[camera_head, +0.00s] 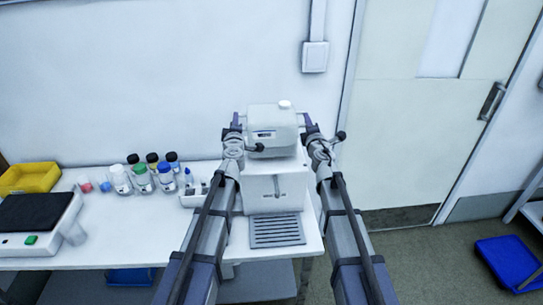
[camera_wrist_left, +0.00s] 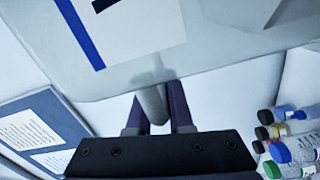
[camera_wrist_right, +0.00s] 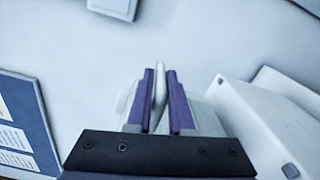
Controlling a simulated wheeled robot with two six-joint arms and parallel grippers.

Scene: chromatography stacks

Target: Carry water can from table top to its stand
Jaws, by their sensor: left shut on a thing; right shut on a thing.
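The water can is a white, boxy container (camera_head: 273,130) with a pale cap on top and a small label on its front. It is upright in the head view, between my two grippers. My left gripper (camera_head: 240,121) is shut on its left side handle; the can's wall (camera_wrist_left: 200,50) fills the top of the left wrist view. My right gripper (camera_head: 307,122) is shut on the right side handle, a pale bar (camera_wrist_right: 160,85) between its fingers. A white unit (camera_head: 262,188) with a dark drip grate shows directly below the can. I cannot tell whether they touch.
Several capped bottles (camera_head: 143,180) stand on the white table (camera_head: 120,245) to the left. A yellow tray (camera_head: 30,177) and a black-topped device (camera_head: 32,212) are further left. A door (camera_head: 415,110) and a blue bin (camera_head: 508,262) are at right, with open floor between.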

